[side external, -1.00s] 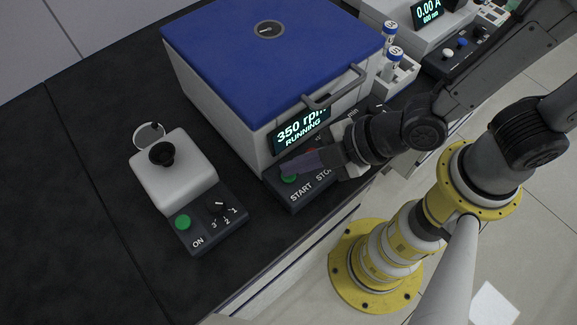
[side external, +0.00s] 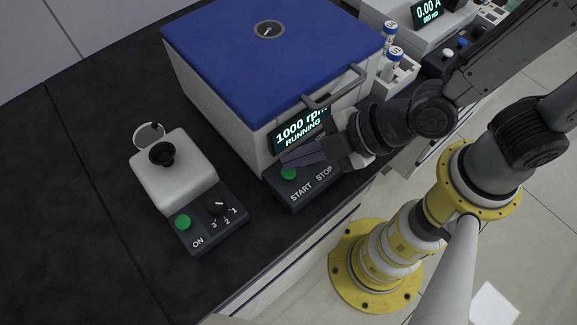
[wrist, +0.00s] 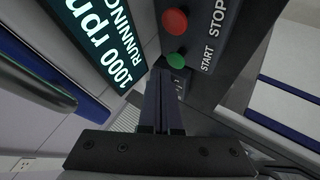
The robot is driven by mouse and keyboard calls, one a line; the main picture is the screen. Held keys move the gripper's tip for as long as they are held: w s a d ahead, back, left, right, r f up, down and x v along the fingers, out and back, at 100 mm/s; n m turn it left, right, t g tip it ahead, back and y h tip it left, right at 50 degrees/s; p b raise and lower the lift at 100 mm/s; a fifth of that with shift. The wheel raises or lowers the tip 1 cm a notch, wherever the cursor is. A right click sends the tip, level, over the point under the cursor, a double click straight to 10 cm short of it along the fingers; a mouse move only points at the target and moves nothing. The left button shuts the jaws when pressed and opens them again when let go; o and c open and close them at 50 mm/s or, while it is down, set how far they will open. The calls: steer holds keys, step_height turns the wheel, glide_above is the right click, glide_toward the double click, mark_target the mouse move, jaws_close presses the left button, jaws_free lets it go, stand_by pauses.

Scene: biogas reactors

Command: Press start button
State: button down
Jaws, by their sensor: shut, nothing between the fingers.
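The green start button (side external: 288,174) sits above the word START on the dark front panel (side external: 300,198) of the blue-lidded centrifuge (side external: 262,50). It also shows in the wrist view (wrist: 176,61), beside the red stop button (wrist: 174,21). In the side view the stop button is hidden behind my gripper. The display (side external: 301,131) reads 1000 rpm RUNNING. My gripper (side external: 284,159) is shut and empty, its tips just above and behind the green button in the side view. In the wrist view a small gap shows between the tips and the button.
A white device (side external: 172,172) with a green ON button and a dial stands at the left. A tube rack (side external: 395,80) and another instrument (side external: 425,25) stand at the back right. The dark bench top at the left (side external: 60,210) is clear.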

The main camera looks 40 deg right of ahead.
steer(key=shift+r, duration=2.5)
steer(key=d+r+m, duration=0.7)
steer(key=m, duration=0.2)
steer(key=s+d+m+h, duration=0.3)
steer(key=d+m, duration=0.1)
steer(key=d, duration=0.7)
steer(key=s+d+m+g+h, duration=0.1)
steer(key=s+d+m+h, duration=0.2)
steer(key=d, duration=0.7)
steer(key=shift+s+d+r+m, duration=0.3)
steer(key=shift+d+r+m, duration=0.1)
steer(key=shift+m, duration=0.3)
